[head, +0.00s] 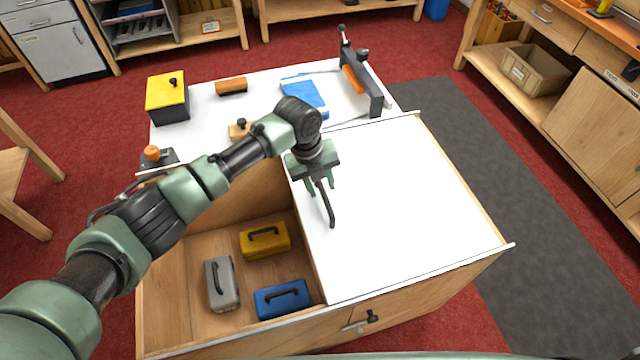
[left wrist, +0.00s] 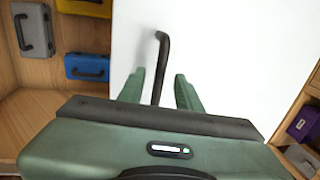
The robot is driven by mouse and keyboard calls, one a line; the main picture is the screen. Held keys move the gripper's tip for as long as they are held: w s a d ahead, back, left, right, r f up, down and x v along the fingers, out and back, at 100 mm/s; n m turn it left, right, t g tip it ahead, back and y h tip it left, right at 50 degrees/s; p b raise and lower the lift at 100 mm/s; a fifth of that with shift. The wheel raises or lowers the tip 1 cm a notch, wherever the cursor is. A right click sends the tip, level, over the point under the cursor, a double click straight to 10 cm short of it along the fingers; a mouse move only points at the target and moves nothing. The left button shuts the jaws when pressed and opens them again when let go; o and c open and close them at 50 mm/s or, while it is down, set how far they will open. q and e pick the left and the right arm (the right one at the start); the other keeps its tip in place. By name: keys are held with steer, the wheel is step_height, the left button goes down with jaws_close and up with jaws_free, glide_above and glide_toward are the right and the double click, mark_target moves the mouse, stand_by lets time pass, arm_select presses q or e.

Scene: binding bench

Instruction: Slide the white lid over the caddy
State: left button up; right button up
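The white lid (head: 410,190) is a flat panel lying over the right part of the wooden caddy (head: 163,285); it also shows in the left wrist view (left wrist: 235,50). The caddy's left part is uncovered. Inside lie a yellow case (head: 264,240), a grey case (head: 220,284) and a blue case (head: 282,299). A dark bar handle (head: 331,212) stands near the lid's left edge. My left gripper (head: 320,188) is over it. In the left wrist view its fingers are apart, with the handle (left wrist: 162,50) between them and gaps beside it. My right gripper is not in view.
Behind the opening, the white bench top holds a yellow box (head: 167,100), a wooden-backed brush (head: 231,87), a blue booklet (head: 305,95) and a dark clamp-like tool (head: 362,85). A shelved workbench (head: 590,140) stands at the right. Grey mat floor (head: 500,170) lies between.

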arm_select(q)
step_height(320, 180, up, 8)
steer(key=a, duration=0.1)
steer(key=shift+s+a+f, duration=0.2)
steer(key=shift+a, duration=0.05)
stand_by(0.7)
